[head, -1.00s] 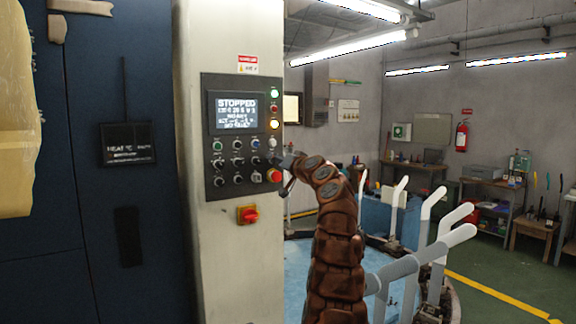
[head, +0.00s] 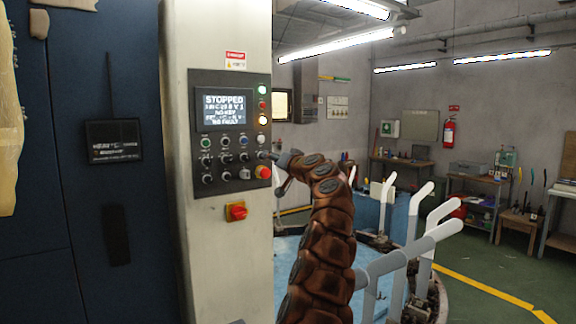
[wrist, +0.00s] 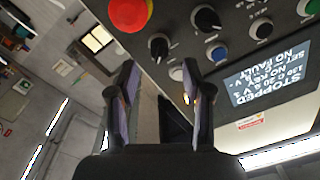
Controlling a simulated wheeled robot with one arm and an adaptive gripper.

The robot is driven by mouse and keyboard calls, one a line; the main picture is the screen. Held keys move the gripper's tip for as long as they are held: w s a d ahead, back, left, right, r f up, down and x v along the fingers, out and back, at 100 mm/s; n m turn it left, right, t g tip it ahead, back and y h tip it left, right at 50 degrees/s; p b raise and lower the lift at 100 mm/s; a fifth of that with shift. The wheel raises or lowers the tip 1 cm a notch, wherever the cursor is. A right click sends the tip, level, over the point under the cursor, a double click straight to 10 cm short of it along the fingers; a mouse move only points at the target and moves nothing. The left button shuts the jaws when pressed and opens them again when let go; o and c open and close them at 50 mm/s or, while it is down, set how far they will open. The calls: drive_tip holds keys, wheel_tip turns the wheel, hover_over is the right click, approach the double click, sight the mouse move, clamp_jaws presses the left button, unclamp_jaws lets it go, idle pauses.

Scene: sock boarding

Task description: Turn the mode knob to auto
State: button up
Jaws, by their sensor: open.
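The control panel (head: 196,135) is on a pale column; its screen (head: 224,110) reads STOPPED. Several black knobs, including one at lower left (head: 207,179), sit below the screen; their labels are too small to read, so I cannot tell which is the mode knob. My gripper (wrist: 160,66) is open and empty, pointing at the panel's right side. In the wrist view, one black knob (wrist: 159,48) shows between the fingertips, just ahead of them; contact cannot be told. In the head view, my gripper (head: 278,158) is at the panel's right edge, above the red emergency button (head: 263,172).
In the wrist view, the red button (wrist: 130,12) is close to the left finger. Other knobs (wrist: 207,18) and a blue button (wrist: 218,55) lie to the right. A red-yellow switch (head: 236,211) is below the panel. White rails (head: 425,242) stand right of my arm.

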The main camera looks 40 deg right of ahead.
drive_tip(key=s, duration=0.7)
drive_tip(key=shift+s+a+f, duration=0.15)
drive_tip(key=shift+s+f, duration=0.05)
drive_tip(key=shift+s, duration=0.2)
idle(0.6)
idle(0.5)
